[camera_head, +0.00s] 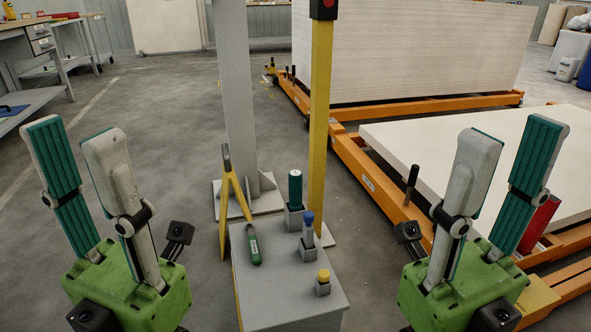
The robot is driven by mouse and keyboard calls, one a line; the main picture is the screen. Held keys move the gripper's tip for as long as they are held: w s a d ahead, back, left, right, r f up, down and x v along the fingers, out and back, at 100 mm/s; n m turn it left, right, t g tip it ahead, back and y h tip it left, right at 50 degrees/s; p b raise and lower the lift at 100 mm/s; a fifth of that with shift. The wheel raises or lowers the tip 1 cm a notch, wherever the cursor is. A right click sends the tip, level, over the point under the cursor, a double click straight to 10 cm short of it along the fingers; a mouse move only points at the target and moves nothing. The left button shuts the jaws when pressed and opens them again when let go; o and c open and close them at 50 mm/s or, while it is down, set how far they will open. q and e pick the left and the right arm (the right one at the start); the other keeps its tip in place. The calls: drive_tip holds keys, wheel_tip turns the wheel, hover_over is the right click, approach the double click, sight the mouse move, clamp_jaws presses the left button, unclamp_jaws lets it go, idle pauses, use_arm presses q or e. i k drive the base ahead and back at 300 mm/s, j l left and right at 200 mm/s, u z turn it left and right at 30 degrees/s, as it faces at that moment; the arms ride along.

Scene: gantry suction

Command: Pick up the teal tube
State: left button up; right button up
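The teal tube (295,188) stands upright in a small grey holder (294,218) at the back of a grey box-like stand (272,285), in the middle of the head view. Its lower end is hidden in the holder. My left gripper (75,135) is to the left of the stand, fingers up and apart, with nothing between them. My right gripper (514,132) is to the right of the stand, also fingers up, apart and empty. Both grippers are well clear of the tube.
A blue-topped piece (308,222) and a yellow-topped piece (323,276) stand in holders in front of the tube. A green-handled tool (253,246) lies at the stand's left edge. A yellow post (320,120) and grey column (238,90) rise behind. Orange carts (355,160) stand right.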

sight(294, 176)
drive_tip(key=i+l, duration=0.35)
drive_tip(key=l, duration=0.15)
drive_tip(key=i+l, duration=0.75)
drive_tip(key=l, duration=0.2)
